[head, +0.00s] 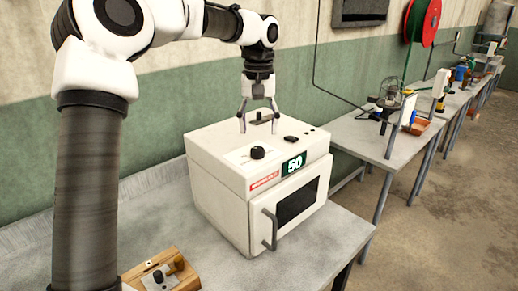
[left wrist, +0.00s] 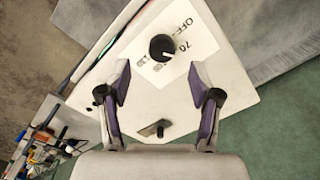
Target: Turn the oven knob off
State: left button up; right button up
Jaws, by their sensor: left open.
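The white oven (head: 222,175) stands on the grey table, its door shut and a green display reading 50 on its front. Its black round knob (head: 258,152) sits on a white label on top, towards the front. The left wrist view also shows the knob (left wrist: 162,47), with "OFF" and "70" printed nearby; its exact setting cannot be told. My left gripper (head: 258,122) is open and empty, pointing down over the back part of the oven top. In the left wrist view, the knob lies just beyond the gap between the spread fingers (left wrist: 159,66). My right gripper is not in view.
A small dark fitting (left wrist: 153,129) stands on the oven top, nearer the gripper's base in the wrist view. A wooden box (head: 184,268) with small parts lies at the front left. A second table (head: 385,138) with tools is at the right. The oven door handle (head: 269,230) juts forward.

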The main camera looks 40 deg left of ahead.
aim_at(259, 149)
pick_arm(q)
jog(key=f, duration=0.4)
jog(key=a+f, duration=0.1)
jog(key=f, duration=0.1)
jog(key=shift+w+f+p, duration=0.3)
jog(key=shift+w+f, duration=0.05)
jog(key=shift+f, duration=0.05)
jog(key=shift+s+d+r, duration=0.25)
jog(key=shift+s+d, duration=0.05)
jog(key=c, duration=1.1)
jog(key=shift+n, duration=0.4)
jog(key=shift+c, duration=0.2)
jog(key=shift+n, duration=1.2)
jog(key=n, duration=0.2)
jog(key=shift+n+p, duration=0.3)
jog(key=shift+n, duration=0.1)
jog(key=n, duration=0.6)
jog(key=shift+w+f, duration=0.1)
